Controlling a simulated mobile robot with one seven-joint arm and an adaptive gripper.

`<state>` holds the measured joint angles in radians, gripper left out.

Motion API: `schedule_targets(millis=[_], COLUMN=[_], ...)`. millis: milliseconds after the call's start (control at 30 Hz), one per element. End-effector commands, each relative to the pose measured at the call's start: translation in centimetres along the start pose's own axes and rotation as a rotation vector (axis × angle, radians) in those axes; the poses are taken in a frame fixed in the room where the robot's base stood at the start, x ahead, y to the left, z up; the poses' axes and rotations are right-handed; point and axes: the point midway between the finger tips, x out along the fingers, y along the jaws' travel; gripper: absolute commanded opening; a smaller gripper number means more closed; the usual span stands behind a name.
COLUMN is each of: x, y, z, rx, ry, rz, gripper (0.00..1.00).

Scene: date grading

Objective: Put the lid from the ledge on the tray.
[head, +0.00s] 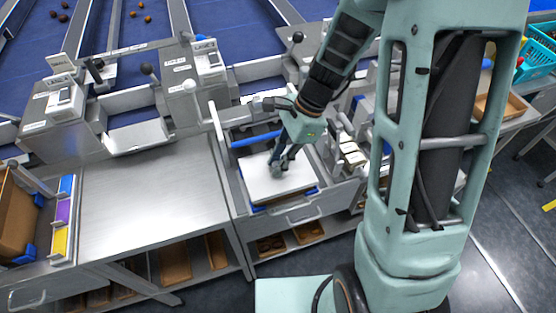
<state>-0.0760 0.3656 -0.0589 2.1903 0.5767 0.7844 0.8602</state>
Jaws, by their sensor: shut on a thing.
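The lid (262,188) is a flat white square panel in the head view. It lies over a tray (316,191) whose blue rim shows along the front edge. My gripper (281,172) points down at the middle of the lid and is shut on it. The fingers hide the part they hold. I cannot tell whether the lid rests fully on the tray or hovers slightly above it.
A blue bar (256,139) lies behind the lid. A bare steel table (150,200) is at the left, with blue, purple and yellow bins (62,212) at its edge. Blue conveyors (150,40) run behind. Small fittings (350,155) stand close right of the lid.

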Motion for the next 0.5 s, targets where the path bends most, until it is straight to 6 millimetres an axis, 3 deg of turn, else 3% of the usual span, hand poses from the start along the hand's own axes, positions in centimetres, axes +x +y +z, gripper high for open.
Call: schedule_targets(millis=[500], x=[0.38], y=[0.0], z=[-0.15], rx=[0.0], ry=[0.0], rz=[0.0], gripper=[0.0])
